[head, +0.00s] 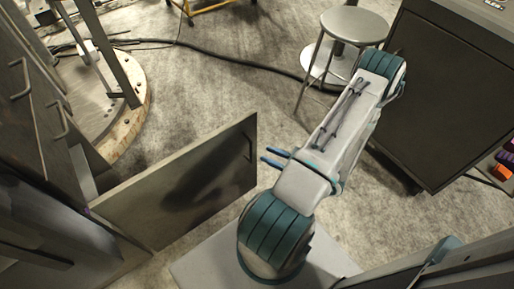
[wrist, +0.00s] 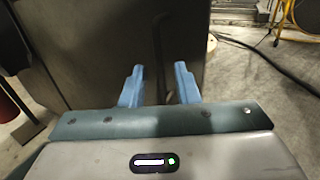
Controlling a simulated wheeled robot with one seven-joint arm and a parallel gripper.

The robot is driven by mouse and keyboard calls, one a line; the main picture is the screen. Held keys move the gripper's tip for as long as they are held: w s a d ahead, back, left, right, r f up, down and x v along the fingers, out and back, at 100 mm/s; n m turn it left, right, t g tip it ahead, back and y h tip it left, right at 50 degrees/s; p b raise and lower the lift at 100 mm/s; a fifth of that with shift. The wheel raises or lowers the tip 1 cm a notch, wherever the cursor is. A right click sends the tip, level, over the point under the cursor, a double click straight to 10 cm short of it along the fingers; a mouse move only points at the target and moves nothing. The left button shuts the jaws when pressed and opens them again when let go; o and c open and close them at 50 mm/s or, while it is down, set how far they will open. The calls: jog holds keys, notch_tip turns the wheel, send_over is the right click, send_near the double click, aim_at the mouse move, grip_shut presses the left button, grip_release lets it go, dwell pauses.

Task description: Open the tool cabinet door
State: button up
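The tool cabinet (head: 60,165) stands at the left of the head view. Its grey door (head: 150,205) is swung out from the cabinet and stands open at a wide angle. The door handle (head: 248,149) is near the door's free edge. My gripper (head: 267,156) is just right of that edge, its blue fingers pointing at the door. In the wrist view, my gripper (wrist: 159,84) is open, with the dark door (wrist: 95,50) ahead. The handle (wrist: 160,50) shows as a thin upright bar in line with the gap between the fingers. Whether they touch it cannot be told.
A round stool (head: 355,25) stands at the top. A dark cabinet (head: 450,100) fills the right. A black cable (head: 225,58) crosses the floor and a round platform (head: 110,110) is at upper left. The floor (head: 200,95) beyond the door is clear.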

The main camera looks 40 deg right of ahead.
jog(key=v, duration=0.6)
jog(key=shift+s, duration=0.25)
jog(key=shift+d+r+p, duration=0.1)
jog(key=shift+p, duration=0.2)
jog(key=w+a+r+n+g+h+p, duration=0.2)
jog(key=a+r+n+g+p, duration=0.2)
jog(key=r, duration=1.2)
jog(key=w+a+r+n+g+h+p, duration=0.2)
jog(key=a+r+n+g+p, duration=0.3)
jog(key=a+r+n+p, duration=0.5)
jog(key=w+a+r+n+g+h+p, duration=0.2)
jog(key=a+r+n+p, duration=0.5)
jog(key=r+n, duration=0.9)
notch_tip(320, 180, up, 8)
jog(key=a+g+h, duration=0.1)
jog(key=g, duration=0.1)
jog(key=shift+w+n+g+h, duration=0.3)
jog(key=shift+w+n, duration=0.05)
jog(key=shift+n, duration=0.05)
